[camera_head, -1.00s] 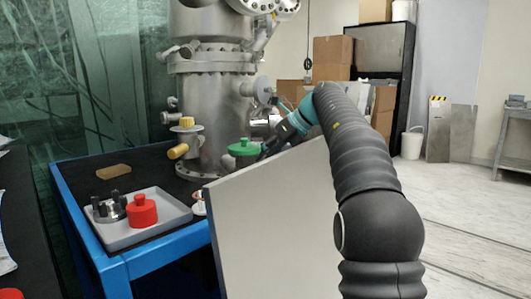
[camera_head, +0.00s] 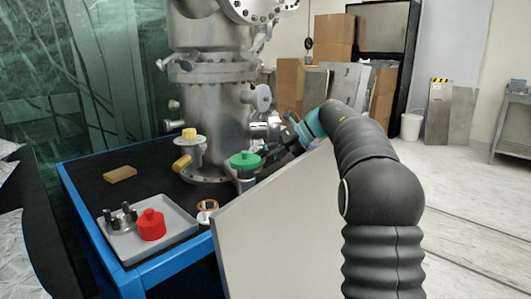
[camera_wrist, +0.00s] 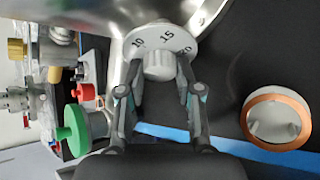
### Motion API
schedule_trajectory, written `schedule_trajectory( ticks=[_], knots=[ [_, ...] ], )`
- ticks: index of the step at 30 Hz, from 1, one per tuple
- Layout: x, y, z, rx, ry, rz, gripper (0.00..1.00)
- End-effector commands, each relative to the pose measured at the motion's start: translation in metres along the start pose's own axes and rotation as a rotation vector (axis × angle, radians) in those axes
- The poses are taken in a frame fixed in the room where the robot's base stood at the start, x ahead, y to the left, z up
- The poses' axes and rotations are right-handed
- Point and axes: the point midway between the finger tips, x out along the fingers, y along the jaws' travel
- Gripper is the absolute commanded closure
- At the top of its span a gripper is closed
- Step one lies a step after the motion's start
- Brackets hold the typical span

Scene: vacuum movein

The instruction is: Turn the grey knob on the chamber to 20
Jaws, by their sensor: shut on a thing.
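The steel chamber (camera_head: 211,110) stands on the black top of the blue-framed table. In the wrist view the grey knob (camera_wrist: 158,66) sits on a pale dial (camera_wrist: 168,42) marked 10, 15 and 20. The 15 is nearest the top middle, 10 to the left, and 20 to the right, partly covered by a finger. My gripper (camera_wrist: 161,80) is shut on the knob, one finger on each side. In the head view my gripper (camera_head: 269,151) reaches to the chamber's right side, behind the green-topped part. The knob cannot be made out there.
A green handle (camera_head: 245,160) stands close left of my gripper; a yellow-knobbed valve (camera_head: 189,134) is further left. A grey tray (camera_head: 181,228) holds a red part (camera_head: 151,224) and a metal part. A copper-coloured ring (camera_wrist: 275,116) lies right of the knob. A pale panel (camera_head: 275,235) stands below my arm.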

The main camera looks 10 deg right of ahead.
Motion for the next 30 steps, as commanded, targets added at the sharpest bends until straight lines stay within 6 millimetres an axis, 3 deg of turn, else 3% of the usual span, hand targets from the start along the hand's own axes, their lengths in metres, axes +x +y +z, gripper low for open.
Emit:
schedule_trajectory(
  ticks=[15, 16, 18, 30],
  knots=[
    [-0.0003, 0.0004, 0.0012, 0.019, -0.005, 0.009, 1.0],
    [-0.0003, 0.0004, 0.0012, 0.019, -0.004, 0.009, 0.58],
    [-0.0002, 0.0004, 0.0011, 0.019, -0.004, 0.009, 0.41],
    [0.0, 0.0001, 0.0004, 0.02, -0.002, 0.009, 0.4]
  ],
)
